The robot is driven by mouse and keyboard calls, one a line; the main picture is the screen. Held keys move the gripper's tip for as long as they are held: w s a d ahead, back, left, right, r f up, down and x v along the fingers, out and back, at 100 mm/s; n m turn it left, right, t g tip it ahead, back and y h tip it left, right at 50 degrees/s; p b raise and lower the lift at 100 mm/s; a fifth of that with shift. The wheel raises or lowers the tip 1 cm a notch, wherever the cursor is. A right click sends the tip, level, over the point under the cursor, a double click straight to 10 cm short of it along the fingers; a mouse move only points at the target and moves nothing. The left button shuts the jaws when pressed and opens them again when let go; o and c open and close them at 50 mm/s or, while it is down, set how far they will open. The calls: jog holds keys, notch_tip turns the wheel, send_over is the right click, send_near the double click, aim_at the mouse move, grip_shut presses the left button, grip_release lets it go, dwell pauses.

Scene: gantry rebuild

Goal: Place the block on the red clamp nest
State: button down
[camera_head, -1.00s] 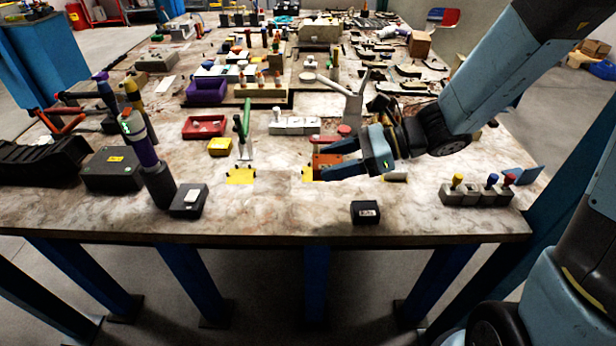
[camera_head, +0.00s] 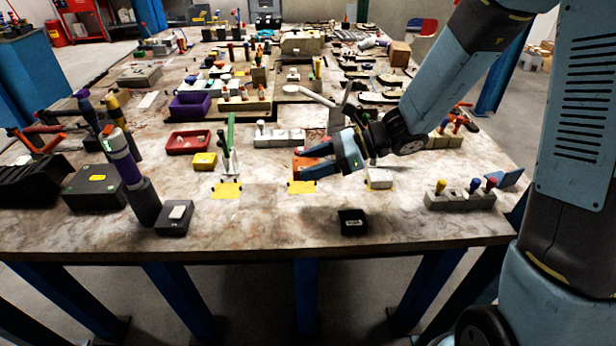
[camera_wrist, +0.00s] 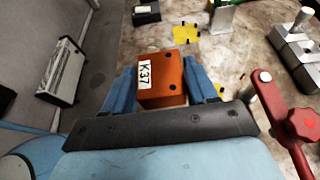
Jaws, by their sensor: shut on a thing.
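My gripper (camera_head: 302,168) is shut on an orange block (camera_wrist: 160,82) labelled K37, which sits between the two blue fingers in the wrist view. Part of the block (camera_head: 303,162) also shows in the head view. The red clamp (camera_wrist: 298,124), with its round knob and arm, is to the right of my gripper in the wrist view. My gripper and arm largely hide it in the head view. A yellow patch (camera_head: 302,187) lies just in front of and below the fingers. The nest surface is hidden, and I cannot tell whether the block touches anything.
The green clamp (camera_head: 231,148) stands left, with its own yellow patch (camera_head: 227,191). A grey-white block (camera_head: 380,176) is to the right. A black box (camera_head: 352,222) lies near the front edge, and a button strip (camera_head: 460,199) is at right. Bare tabletop lies between them.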

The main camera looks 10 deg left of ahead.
send_over(308, 185)
notch_tip(308, 185, down, 7)
jog(key=shift+s+r, duration=0.15)
jog(key=shift+a+f, duration=0.1)
jog(key=shift+f, duration=1.55)
jog(key=shift+c, duration=1.6)
grip_release()
jog(key=shift+f, duration=0.1)
